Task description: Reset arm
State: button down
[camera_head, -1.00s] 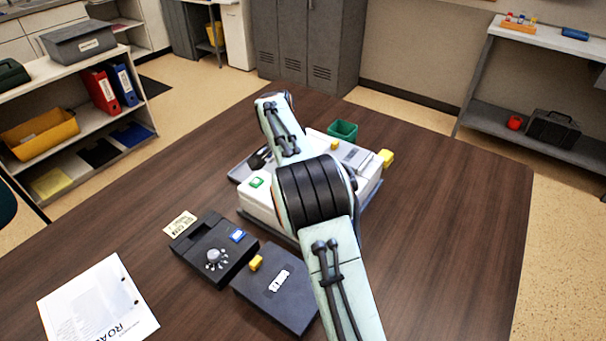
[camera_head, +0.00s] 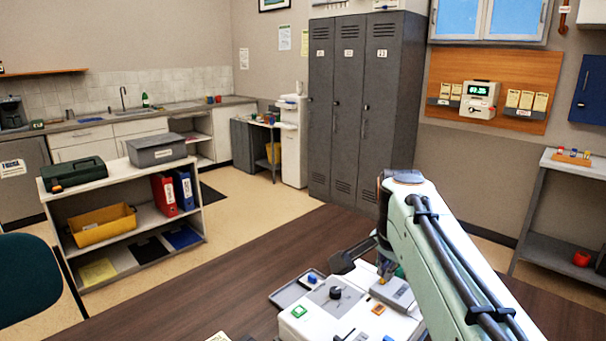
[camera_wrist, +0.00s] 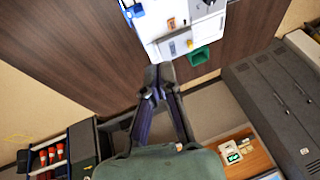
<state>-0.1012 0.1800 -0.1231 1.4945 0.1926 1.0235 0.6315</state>
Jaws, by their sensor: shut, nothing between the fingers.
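My gripper (camera_wrist: 159,73) shows in the wrist view. Its two dark fingers meet at the tips, with nothing held between them. The fingers hang in front of the view of the brown table (camera_wrist: 75,45), on the near side of a white device (camera_wrist: 190,22). In the head view my pale arm crosses the lower right and hides part of the white device (camera_head: 352,313). The device has a black knob and coloured buttons on top. I cannot make out my fingertips clearly in the head view.
A green open bin (camera_wrist: 199,57) stands beside the device. A low shelf (camera_head: 135,222) with binders and a yellow bin is at left. Grey lockers (camera_head: 345,110) stand behind the table. A side bench (camera_head: 560,170) is at right. The table's left part looks clear.

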jog(key=s+a+n+y, duration=0.1)
jog(key=s+n, duration=0.1)
jog(key=s, duration=1)
jog(key=s+a+f+n+g, duration=0.2)
jog(key=s+f+n, duration=0.2)
jog(key=s, duration=0.5)
jog(key=s+a+f+n+g+y, duration=0.1)
jog(key=s+a+f+n+g, duration=0.1)
jog(key=s+f, duration=0.6)
jog(key=s+n+g, duration=0.1)
jog(key=n, duration=0.1)
jog(key=shift+s+f+n, duration=0.25)
jog(key=shift+s+n, duration=0.15)
jog(key=shift+a, duration=0.1)
